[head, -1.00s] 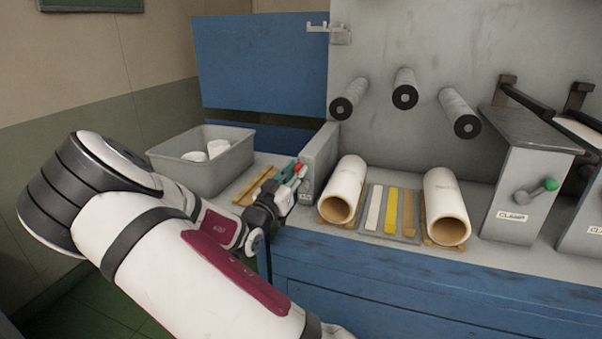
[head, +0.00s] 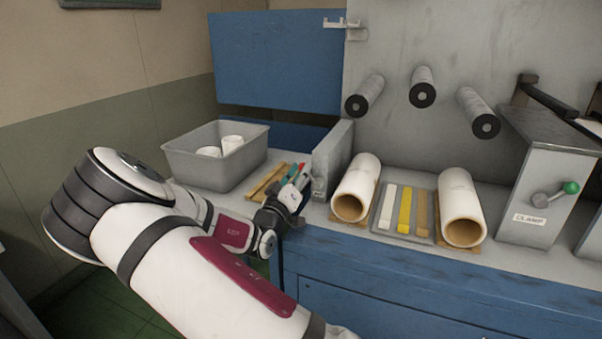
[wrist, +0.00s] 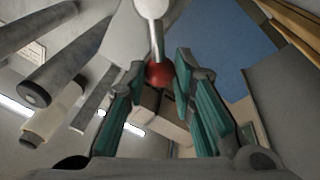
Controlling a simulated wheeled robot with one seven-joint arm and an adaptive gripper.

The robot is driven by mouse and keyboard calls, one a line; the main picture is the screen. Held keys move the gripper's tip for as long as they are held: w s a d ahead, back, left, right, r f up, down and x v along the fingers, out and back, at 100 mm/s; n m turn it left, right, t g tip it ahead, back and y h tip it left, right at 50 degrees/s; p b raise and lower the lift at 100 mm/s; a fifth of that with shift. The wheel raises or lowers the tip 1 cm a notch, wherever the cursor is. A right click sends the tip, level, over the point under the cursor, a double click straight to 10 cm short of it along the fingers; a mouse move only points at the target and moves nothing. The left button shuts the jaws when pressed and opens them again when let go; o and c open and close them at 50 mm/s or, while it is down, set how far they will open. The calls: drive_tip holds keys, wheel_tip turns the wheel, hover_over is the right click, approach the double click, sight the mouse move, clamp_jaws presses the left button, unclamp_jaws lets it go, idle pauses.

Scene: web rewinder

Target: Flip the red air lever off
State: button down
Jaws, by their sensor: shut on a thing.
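The red air lever has a red ball knob (wrist: 159,74) on a pale metal stem, seen at the upper middle of the wrist view. My gripper (wrist: 157,68) has its two teal fingers on either side of the knob and is shut on it. In the head view my gripper (head: 294,180) is at the front face of the low grey box (head: 332,160) at the left end of the bench. The lever is mostly hidden there behind the fingers.
A grey bin (head: 215,172) with white rolls stands left of my gripper. A cardboard-cored white roll (head: 358,185) lies just right of the box, and a tray of coloured strips (head: 404,212) beyond it. A green-knobbed clamp lever (head: 570,188) is far right.

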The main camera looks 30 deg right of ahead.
drive_tip(key=shift+a+f, duration=0.1)
drive_tip(key=shift+f, duration=0.05)
drive_tip(key=c, duration=1.3)
unclamp_jaws()
drive_tip(key=shift+c, duration=0.2)
drive_tip(key=r+v, duration=0.3)
drive_tip(key=v, duration=1.1)
drive_tip(key=shift+s+a+f, duration=0.2)
drive_tip(key=shift+s+a, duration=0.1)
drive_tip(key=shift+a, duration=0.2)
